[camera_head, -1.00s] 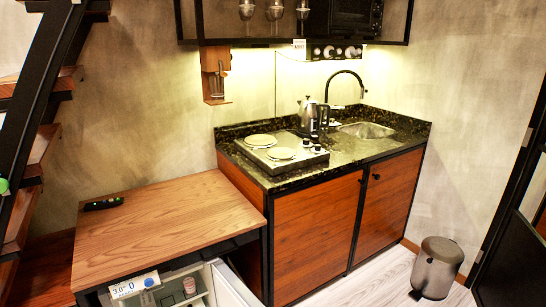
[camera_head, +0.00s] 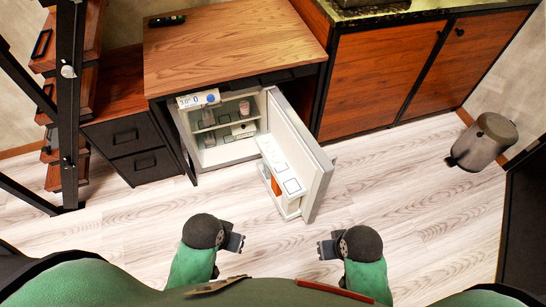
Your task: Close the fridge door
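The small fridge (camera_head: 186,120) stands under a wooden-topped desk, with its shelves and a few items inside visible. Its door (camera_head: 318,185) is hinged on the right and swung wide open toward me, its inner shelves facing left. My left gripper (camera_head: 241,243) is low in the view, in front of the fridge and left of the door, touching nothing. My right gripper (camera_head: 321,249) is just in front of the door's near end, apart from it. Both grippers are small here, and their finger gaps are not clear. The door handle is not visible.
The wooden desk top (camera_head: 235,45) carries a black remote (camera_head: 167,20). A black drawer unit (camera_head: 135,147) and stairs stand left. Kitchen cabinets (camera_head: 375,75) are right, with a trash bin (camera_head: 484,142) farther right. The pale floor (camera_head: 410,190) right of the door is clear.

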